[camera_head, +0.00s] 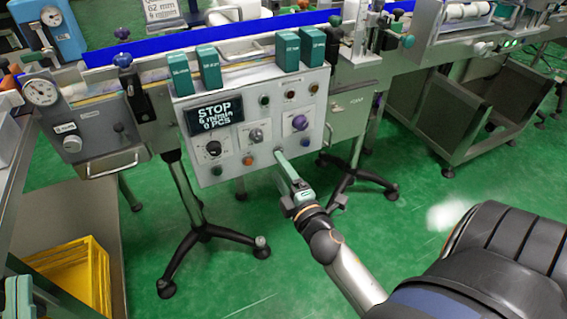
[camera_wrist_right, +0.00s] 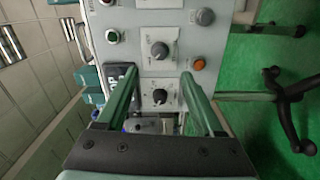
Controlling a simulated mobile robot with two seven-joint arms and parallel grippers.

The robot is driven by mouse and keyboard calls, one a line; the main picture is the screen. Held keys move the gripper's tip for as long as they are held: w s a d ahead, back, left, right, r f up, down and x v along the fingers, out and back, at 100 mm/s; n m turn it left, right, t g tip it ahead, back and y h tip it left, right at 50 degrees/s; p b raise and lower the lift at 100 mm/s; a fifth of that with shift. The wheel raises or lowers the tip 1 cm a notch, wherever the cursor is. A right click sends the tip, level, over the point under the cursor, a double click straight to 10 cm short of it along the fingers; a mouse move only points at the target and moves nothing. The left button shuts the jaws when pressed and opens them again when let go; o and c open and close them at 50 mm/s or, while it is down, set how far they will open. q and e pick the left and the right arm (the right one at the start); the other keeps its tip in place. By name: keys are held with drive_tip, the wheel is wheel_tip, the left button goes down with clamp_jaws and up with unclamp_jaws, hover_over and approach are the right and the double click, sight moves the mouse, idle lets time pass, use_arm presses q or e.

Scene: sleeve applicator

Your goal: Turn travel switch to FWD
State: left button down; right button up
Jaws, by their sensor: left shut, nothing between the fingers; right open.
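The grey control panel (camera_head: 240,165) has a display (camera_head: 215,113) reading STOP, 6 m/min, 0 PCS. Below it is a black knob (camera_head: 214,148); right of that is a grey selector knob (camera_head: 255,136). Labels are too small to read, so I cannot tell which is the travel switch. My right gripper (camera_head: 280,156) is in front of the panel's lower edge, open and empty. In the right wrist view, its fingers point towards the panel, with the selector knob (camera_wrist_right: 160,50) and black knob (camera_wrist_right: 160,97) between their lines. My left gripper (camera_head: 17,294) is partly visible at bottom left, shut and empty.
Teal boxes (camera_head: 208,68) stand along the panel top. A conveyor runs behind. A yellow crate (camera_head: 75,270) is at lower left. Green floor is open in front.

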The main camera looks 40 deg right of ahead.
use_arm(q)
drive_tip(key=shift+s+d+r+m+h, duration=0.15)
drive_tip(key=shift+s+r+h, duration=0.1)
drive_tip(key=shift+r, duration=0.2)
drive_tip(key=shift+s+a+r+m+h, duration=0.15)
drive_tip(key=shift+r+h, duration=0.1)
drive_tip(key=shift+r, duration=0.15)
use_arm(e)
drive_tip(key=shift+v, duration=0.95)
use_arm(q)
drive_tip(key=shift+d, duration=0.1)
